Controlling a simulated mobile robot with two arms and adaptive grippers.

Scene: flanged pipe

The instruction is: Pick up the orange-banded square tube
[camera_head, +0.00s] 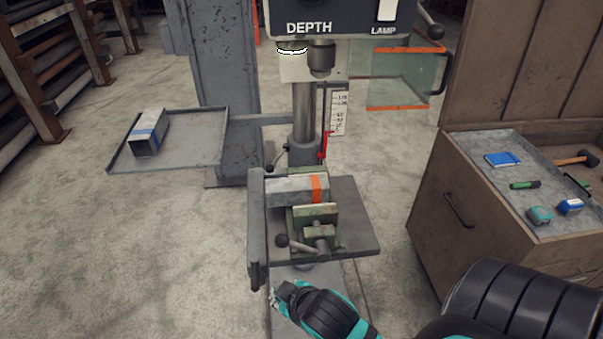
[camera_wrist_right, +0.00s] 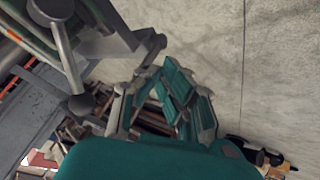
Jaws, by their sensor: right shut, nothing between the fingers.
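The orange-banded square tube (camera_head: 290,191) is grey and lies across the vise (camera_head: 322,214) on the drill press table, its orange band near its right end. The vise's front jaw stands just in front of it. My right gripper (camera_head: 281,292) is low in front of the drill press table, apart from the tube. In the right wrist view my right gripper's teal fingers (camera_wrist_right: 176,95) are shut with nothing between them. The tube cannot be made out clearly in that view. My left gripper is not in view.
A blue-banded square tube (camera_head: 148,132) lies on a grey side tray (camera_head: 185,157) at left. The vise handle (camera_head: 300,245) sticks out toward the front. A tool cabinet (camera_head: 450,205) stands at right. An upright grey plate (camera_head: 256,230) edges the table's left side.

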